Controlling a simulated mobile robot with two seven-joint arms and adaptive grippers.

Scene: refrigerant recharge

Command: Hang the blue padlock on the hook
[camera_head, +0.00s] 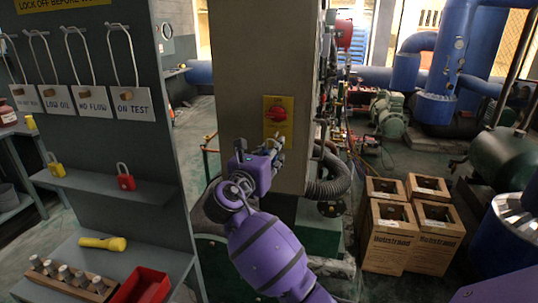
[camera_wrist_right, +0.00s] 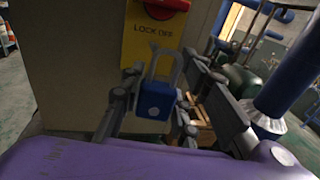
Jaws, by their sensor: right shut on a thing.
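My right gripper (camera_head: 270,152) is at the front of the grey column, just below the yellow switch plate (camera_head: 278,118) with its red knob. In the right wrist view my right gripper (camera_wrist_right: 155,112) is shut on the blue padlock (camera_wrist_right: 154,101). The padlock is upright, its silver shackle pointing up in front of the plate's lower part, marked "LOCK OFF". I cannot tell whether the shackle touches the plate. The padlock cannot be made out in the head view. Tags hang on long wire loops on the grey board (camera_head: 150,150); I cannot clearly identify the hook. My left gripper is not in view.
A yellow padlock (camera_head: 56,167) and a red padlock (camera_head: 125,180) stand on the board's shelf. Below lie a yellow flashlight (camera_head: 102,243) and a red tray (camera_head: 143,287).

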